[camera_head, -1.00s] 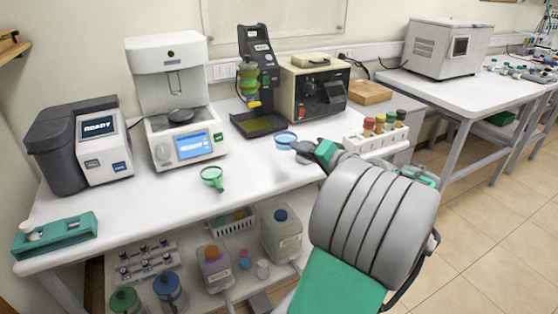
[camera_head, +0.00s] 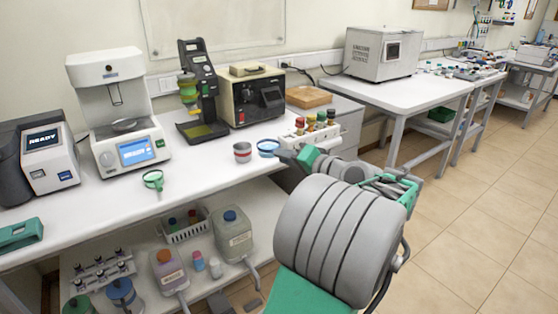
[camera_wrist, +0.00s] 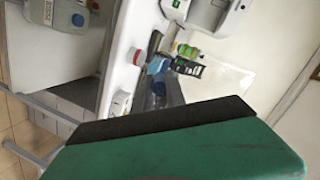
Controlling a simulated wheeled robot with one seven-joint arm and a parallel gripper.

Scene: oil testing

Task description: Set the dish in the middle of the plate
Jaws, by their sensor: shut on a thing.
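The dish (camera_head: 267,147) is a small clear dish with a blue rim, above the bench's right part in the head view. My gripper (camera_head: 284,154) is shut on its right side. The plate (camera_head: 124,125) is the round grey disc on the white instrument with the blue screen, well left of the dish; it looks empty. In the wrist view a green finger with a dark pad fills the bottom; a bluish clear shape above it may be the dish, but I cannot tell for sure.
A grey-and-red cup (camera_head: 242,152) stands just left of the dish. A green-rimmed funnel (camera_head: 153,181) lies between it and the instrument. A black stand (camera_head: 197,95), a cream device (camera_head: 252,97) and a rack of capped bottles (camera_head: 312,128) line the back and right.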

